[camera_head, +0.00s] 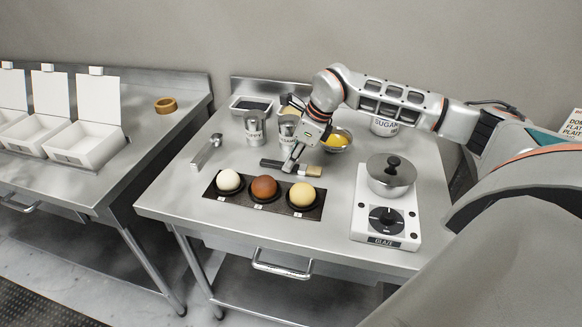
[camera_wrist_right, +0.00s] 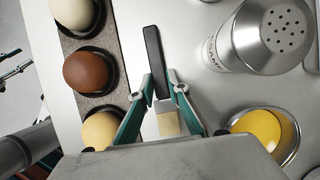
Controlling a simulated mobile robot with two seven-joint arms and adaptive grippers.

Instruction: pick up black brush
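The black brush has a black handle, a metal collar and pale bristles. It lies on the steel table behind the egg tray in the head view, with its bristles (camera_head: 307,171) to the right. In the right wrist view its black handle (camera_wrist_right: 153,55) runs between the fingers. My right gripper (camera_head: 290,166) is down at the brush. In the wrist view its fingertips (camera_wrist_right: 160,80) sit close against both sides of the handle near the collar, and it looks shut on it. The brush appears still at table height.
The dark tray (camera_head: 212,191) with three eggs lies just in front. Metal shakers (camera_head: 254,128) and a bowl of yolk (camera_head: 339,139) stand behind. The table's front left is clear.

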